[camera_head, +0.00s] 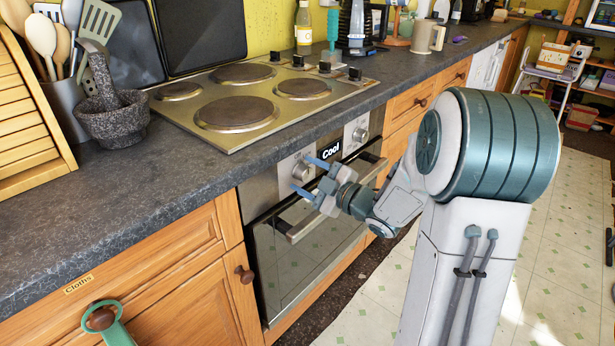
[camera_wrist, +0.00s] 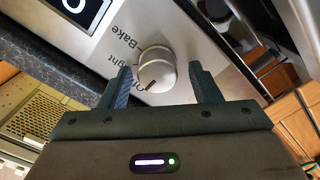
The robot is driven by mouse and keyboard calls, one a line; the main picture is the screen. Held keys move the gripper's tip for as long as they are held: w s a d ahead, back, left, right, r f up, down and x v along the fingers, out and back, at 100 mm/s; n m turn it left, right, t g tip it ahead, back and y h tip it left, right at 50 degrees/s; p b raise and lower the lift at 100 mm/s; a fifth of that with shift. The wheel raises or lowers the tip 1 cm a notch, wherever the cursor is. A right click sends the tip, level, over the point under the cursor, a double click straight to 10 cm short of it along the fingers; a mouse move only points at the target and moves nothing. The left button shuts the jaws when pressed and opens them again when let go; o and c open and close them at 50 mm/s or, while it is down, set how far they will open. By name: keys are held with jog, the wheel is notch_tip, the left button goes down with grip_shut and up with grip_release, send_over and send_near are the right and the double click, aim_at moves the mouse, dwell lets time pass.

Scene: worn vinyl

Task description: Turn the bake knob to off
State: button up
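The bake knob is a round silver knob (camera_wrist: 157,70) on the steel oven panel, with printed labels including "Bake" and "Light" beside it. A dark pointer line on its face points toward the lower left of the wrist view. In the head view the left knob (camera_head: 300,168) is just left of the display, in front of my fingers. My gripper (camera_head: 305,176) is open, its fingertips close to the panel. In the wrist view my gripper's (camera_wrist: 161,88) fingers are on either side of the knob, with visible gaps on both sides.
The oven door handle (camera_head: 325,208) runs just below my gripper. The dark worktop (camera_head: 180,185) overhangs the panel above, with a hob (camera_head: 180,112) set in it.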

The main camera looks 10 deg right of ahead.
jog(key=p+v, duration=0.1)
jog(key=v, duration=1.3)
jog(key=shift+p, duration=0.3)
jog(key=shift+r, duration=0.1)
jog(key=w+d+r+m+g+h+p, duration=0.2)
jog(key=d+r+m+g+h+p, duration=0.1)
jog(key=r+m+h+p, duration=0.85)
jog(key=s+a+r+m+g+p, duration=0.2)
jog(key=s+a+r+g+p, duration=0.2)
jog(key=s, duration=0.5)
jog(key=s+a+r+m+g+p, duration=0.3)
jog(key=s+a+r+g+p, duration=0.1)
jog(key=s+a+p, duration=0.3)
jog(key=shift+s+r+g+y, duration=0.4)
jog(key=shift+s+r+y, duration=0.05)
jog(key=shift+s+r, duration=0.45)
